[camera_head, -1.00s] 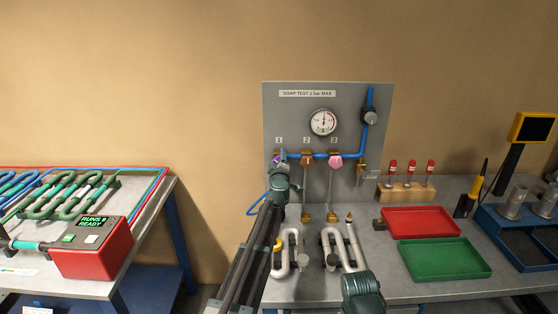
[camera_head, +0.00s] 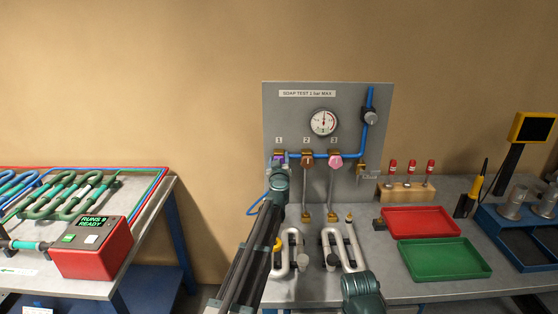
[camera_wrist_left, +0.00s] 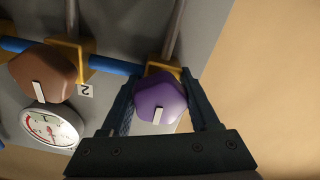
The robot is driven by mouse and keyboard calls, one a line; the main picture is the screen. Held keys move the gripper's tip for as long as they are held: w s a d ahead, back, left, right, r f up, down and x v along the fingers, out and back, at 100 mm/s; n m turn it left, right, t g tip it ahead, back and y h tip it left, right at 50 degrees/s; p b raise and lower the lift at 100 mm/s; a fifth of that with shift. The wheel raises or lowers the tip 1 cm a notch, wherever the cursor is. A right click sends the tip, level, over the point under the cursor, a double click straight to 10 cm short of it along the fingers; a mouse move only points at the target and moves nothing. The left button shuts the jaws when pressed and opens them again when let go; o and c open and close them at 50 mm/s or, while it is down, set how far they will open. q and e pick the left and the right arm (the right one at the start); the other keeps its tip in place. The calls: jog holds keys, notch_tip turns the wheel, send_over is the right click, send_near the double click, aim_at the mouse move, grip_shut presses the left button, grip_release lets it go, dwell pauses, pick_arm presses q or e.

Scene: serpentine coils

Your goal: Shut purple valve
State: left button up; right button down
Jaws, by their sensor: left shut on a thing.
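The purple valve (camera_wrist_left: 160,100) is a rounded knob with a white mark on its face, at the left of the grey panel (camera_head: 292,104). My left gripper (camera_wrist_left: 163,110) is shut on it, with one finger on each side of the knob in the left wrist view. In the head view my left gripper (camera_head: 278,165) mostly covers the purple valve (camera_head: 278,156), under the label 1. My right gripper is not clearly shown in these frames.
A brown valve (camera_head: 307,159) and a pink valve (camera_head: 335,161) sit to the right on the same blue pipe. A gauge (camera_head: 323,122) is above them. White coils (camera_head: 288,252) stand on the bench below, with red (camera_head: 420,209) and green trays (camera_head: 444,271) to the right.

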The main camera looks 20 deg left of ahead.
pick_arm(q)
jog(key=shift+s+m, duration=0.1)
jog(key=shift+m, duration=0.2)
jog(key=o, duration=1.4)
jog(key=v, duration=1.3)
jog(key=shift+s+d, duration=0.15)
jog(key=shift+s, duration=0.2)
jog(key=shift+f, duration=0.1)
